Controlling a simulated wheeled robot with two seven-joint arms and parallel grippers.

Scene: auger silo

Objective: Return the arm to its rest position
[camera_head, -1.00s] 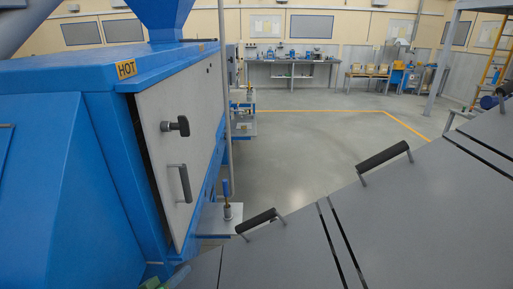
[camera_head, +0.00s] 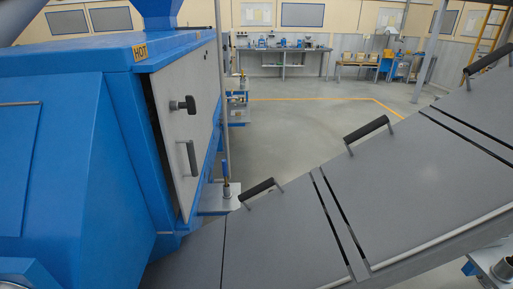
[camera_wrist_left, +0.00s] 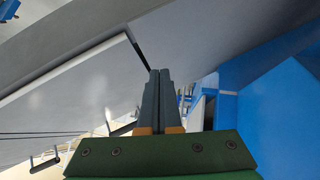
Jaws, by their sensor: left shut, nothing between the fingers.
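My left gripper (camera_wrist_left: 158,98) shows in the left wrist view, with its two dark fingers close together and nothing between them. Its green mount fills the bottom of that view. The fingers appear in front of a large grey surface, with blue machine panels to the right. I cannot tell how far the fingertips are from these surfaces. The left gripper is not visible in the head view. My right gripper is in neither view.
A sloping grey covered chute (camera_head: 400,180) with black handles crosses the right. Open floor (camera_head: 300,125) lies behind, before a workbench (camera_head: 290,55).

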